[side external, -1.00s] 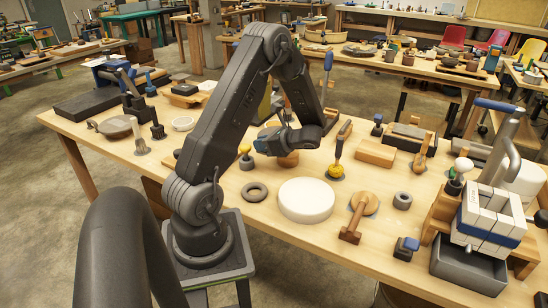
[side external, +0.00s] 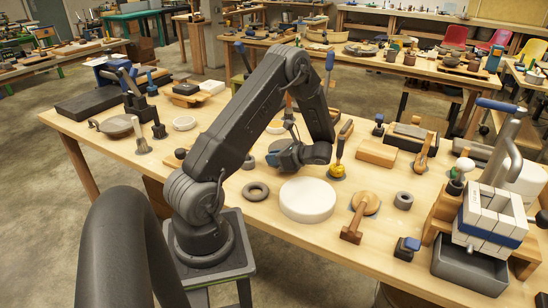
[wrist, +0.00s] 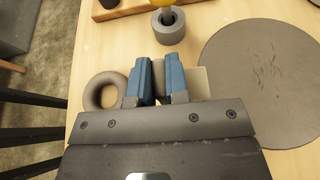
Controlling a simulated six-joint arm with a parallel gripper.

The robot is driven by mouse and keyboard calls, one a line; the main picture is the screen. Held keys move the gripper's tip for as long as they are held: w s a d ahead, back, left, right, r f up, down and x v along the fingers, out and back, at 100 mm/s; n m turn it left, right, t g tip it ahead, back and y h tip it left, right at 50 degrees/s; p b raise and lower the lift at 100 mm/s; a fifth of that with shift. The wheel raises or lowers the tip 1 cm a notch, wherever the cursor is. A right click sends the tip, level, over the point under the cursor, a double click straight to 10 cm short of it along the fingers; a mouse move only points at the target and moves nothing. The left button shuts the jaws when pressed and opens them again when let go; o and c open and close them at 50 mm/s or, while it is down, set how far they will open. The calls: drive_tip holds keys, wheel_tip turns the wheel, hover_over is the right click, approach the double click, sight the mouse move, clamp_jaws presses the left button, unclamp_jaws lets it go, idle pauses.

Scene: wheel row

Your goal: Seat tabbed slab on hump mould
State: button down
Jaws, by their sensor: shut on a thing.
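My gripper (wrist: 158,82) shows its two blue fingers close together in the wrist view, shut on a thin tan-grey piece. A pale tab-like patch at the right finger meets the edge of a large flat grey-brown disc with scratch marks, which I take for the tabbed slab (wrist: 265,85). The fingers hide part of the join. In the side view my gripper (side external: 285,158) is low over the bench, behind a thick white round block (side external: 307,201), possibly the hump mould. I cannot tell whether the slab touches the bench.
A smaller grey ring (wrist: 168,28) stands beyond the fingers. A yellow-based tool (side external: 337,170) and a wooden paddle (side external: 357,222) are right of my gripper. A wooden block (side external: 376,153) lies farther right.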

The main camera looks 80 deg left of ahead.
drive_tip(key=c, duration=1.1)
unclamp_jaws()
drive_tip(key=v, duration=0.9)
drive_tip(key=f+v, duration=0.1)
drive_tip(key=v, duration=0.3)
drive_tip(key=shift+w+d+r, duration=0.15)
drive_tip(key=shift+w+d, duration=0.05)
drive_tip(key=shift+w, duration=0.15)
drive_tip(key=s+d+r+n+t+h, duration=0.2)
drive_tip(key=d+r+t, duration=0.1)
drive_tip(key=d+r, duration=0.35)
drive_tip(key=s+d+r+n+t+h, duration=0.2)
drive_tip(key=d+r+t, duration=0.2)
drive_tip(key=d+r, duration=0.25)
drive_tip(key=s+d+r+n+t+h, duration=0.1)
drive_tip(key=s+d+r+t+h, duration=0.1)
drive_tip(key=s+d, duration=0.1)
drive_tip(key=s+d+r+n+t+h, duration=0.1)
drive_tip(key=s+d+r+n+t, duration=0.1)
drive_tip(key=d, duration=0.4)
drive_tip(key=s+d+r+n+t+h, duration=0.2)
drive_tip(key=s+d+t, duration=0.2)
drive_tip(key=d, duration=0.1)
drive_tip(key=shift+r+h, duration=0.2)
drive_tip(key=shift+h, duration=0.1)
